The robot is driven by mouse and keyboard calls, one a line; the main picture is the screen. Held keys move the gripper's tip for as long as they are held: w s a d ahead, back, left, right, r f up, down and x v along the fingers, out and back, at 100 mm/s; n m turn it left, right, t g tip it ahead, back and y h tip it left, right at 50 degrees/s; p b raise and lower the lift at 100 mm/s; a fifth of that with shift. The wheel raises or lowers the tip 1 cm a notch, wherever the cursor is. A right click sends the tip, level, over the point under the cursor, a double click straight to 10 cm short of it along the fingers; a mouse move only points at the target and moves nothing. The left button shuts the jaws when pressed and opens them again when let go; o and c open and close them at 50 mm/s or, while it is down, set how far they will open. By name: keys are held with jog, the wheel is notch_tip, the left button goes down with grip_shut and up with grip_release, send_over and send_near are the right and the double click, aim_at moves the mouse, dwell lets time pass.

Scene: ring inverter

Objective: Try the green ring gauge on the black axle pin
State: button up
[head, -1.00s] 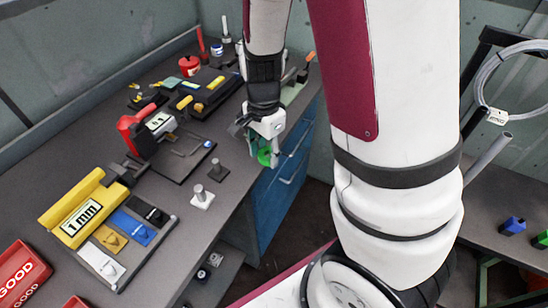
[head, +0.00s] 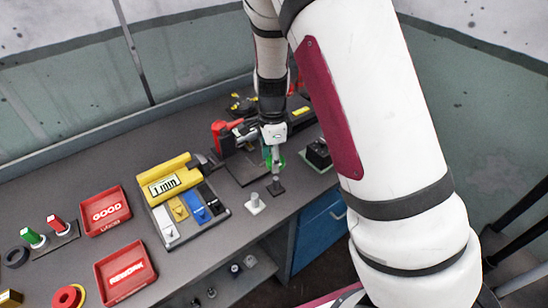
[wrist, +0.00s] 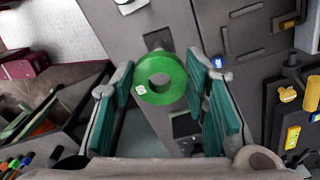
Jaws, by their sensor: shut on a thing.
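The green ring gauge (wrist: 177,90) is held between the teal finger pads of my gripper (wrist: 161,72) in the wrist view, with its hole facing the camera. In the head view the gripper (head: 274,158) and a bit of the green ring (head: 281,160) show above the bench near its front edge. The black axle pin (head: 276,186) stands on a dark square base just in front of and below the gripper. In the wrist view its dark base (wrist: 157,37) shows partly beyond the ring, which hides the rest. I cannot tell whether ring and pin touch.
A pale pin on a white base (head: 254,206) stands left of the black one. A dark box (head: 318,153) stands to the right.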

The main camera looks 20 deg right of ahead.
jog(key=shift+f+b, duration=0.7)
jog(key=shift+f, duration=2)
jog(key=shift+f+b, duration=0.35)
jog(key=shift+f, duration=0.75)
jog(key=shift+r, duration=0.15)
dwell(1.0)
jog(key=shift+r+p, duration=1.45)
jog(key=shift+r, duration=1.7)
